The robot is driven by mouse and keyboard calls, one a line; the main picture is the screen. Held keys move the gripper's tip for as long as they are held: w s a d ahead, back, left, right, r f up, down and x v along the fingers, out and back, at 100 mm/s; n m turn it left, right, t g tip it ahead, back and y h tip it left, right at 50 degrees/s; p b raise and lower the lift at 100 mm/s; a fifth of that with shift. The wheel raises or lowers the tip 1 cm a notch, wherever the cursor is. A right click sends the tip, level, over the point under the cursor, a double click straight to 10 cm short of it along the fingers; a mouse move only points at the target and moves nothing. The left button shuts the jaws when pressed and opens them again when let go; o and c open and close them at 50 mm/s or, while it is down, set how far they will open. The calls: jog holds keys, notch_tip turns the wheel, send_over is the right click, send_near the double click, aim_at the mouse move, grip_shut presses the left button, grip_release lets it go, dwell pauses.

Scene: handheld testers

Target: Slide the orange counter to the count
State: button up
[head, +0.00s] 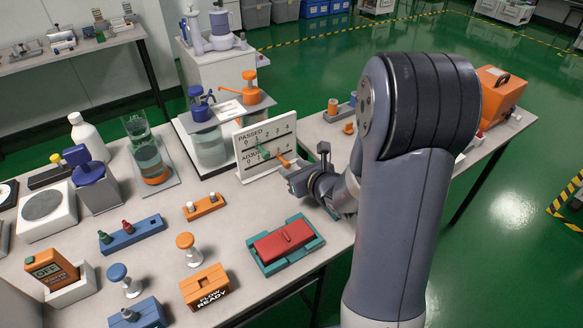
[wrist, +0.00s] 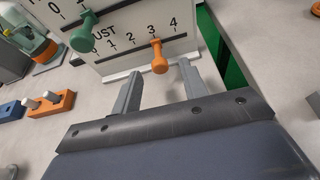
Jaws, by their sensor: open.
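The orange counter (head: 283,161) is a round-headed knob on the lower "ADJUST" row of a white upright board (head: 246,172). In the wrist view the orange counter (wrist: 159,60) sits just below the 3. A green knob (wrist: 85,24) is on the upper row, near the 1; it also shows in the head view (head: 262,151). My gripper (wrist: 159,85) is open and empty. Its two fingers point at the board, one on each side of the orange counter's line, with the knob just beyond the fingertips. I cannot tell the exact depth gap.
A red block in a teal tray (head: 285,243) lies in front of the board. An orange holder with white pegs (head: 204,206) is to the left. A clear tank with blue and orange pumps (head: 220,113) stands behind. An orange "FLOW READY" box (head: 206,287) is at the front.

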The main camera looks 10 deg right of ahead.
jog(key=shift+x, duration=0.8)
jog(key=shift+c, duration=0.2)
grip_shut()
